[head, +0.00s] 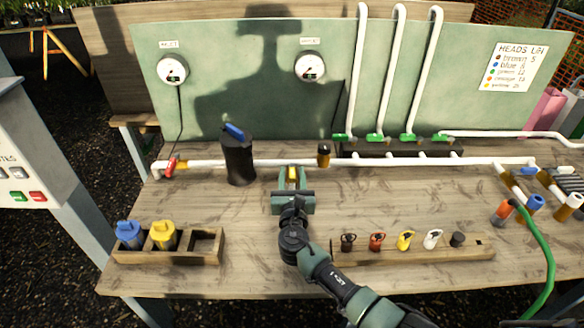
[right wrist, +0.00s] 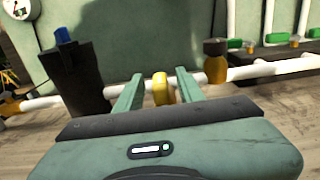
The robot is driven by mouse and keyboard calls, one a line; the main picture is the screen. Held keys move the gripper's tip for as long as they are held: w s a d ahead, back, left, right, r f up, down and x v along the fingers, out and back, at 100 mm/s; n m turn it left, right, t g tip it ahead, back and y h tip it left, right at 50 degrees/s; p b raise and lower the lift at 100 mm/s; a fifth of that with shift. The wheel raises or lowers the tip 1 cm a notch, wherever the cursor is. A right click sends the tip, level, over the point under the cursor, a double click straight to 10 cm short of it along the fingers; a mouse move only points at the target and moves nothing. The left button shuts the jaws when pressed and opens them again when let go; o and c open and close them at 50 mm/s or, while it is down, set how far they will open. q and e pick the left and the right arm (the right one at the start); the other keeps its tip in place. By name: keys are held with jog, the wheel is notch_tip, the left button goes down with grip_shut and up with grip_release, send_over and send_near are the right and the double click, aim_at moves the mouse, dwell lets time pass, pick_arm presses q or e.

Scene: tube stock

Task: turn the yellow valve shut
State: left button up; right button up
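The yellow valve (head: 293,172) sits on the white pipe (head: 263,162) that runs along the back of the bench. My right gripper (head: 292,180) reaches in from the front, and the yellow handle shows between its two fingers. The right wrist view shows the yellow handle (right wrist: 162,88) between the green fingers (right wrist: 160,95), with a visible gap on its left side and little on its right. The fingers are apart; I cannot tell how far they reach around the handle. The lower part of the valve is hidden by my gripper. My left gripper is not in view.
A dark canister with a blue top (head: 238,160) stands left of the valve. A dark-capped amber fitting (head: 323,155) is close on the right. A red valve (head: 171,165) is at the pipe's left end. Wooden racks (head: 340,257) stand in front; bench between is clear.

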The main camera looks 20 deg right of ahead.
aim_at(292, 168)
jog(key=x, duration=0.3)
jog(key=shift+w+f, duration=0.15)
jog(key=shift+w, duration=0.05)
grip_shut()
dwell(1.3)
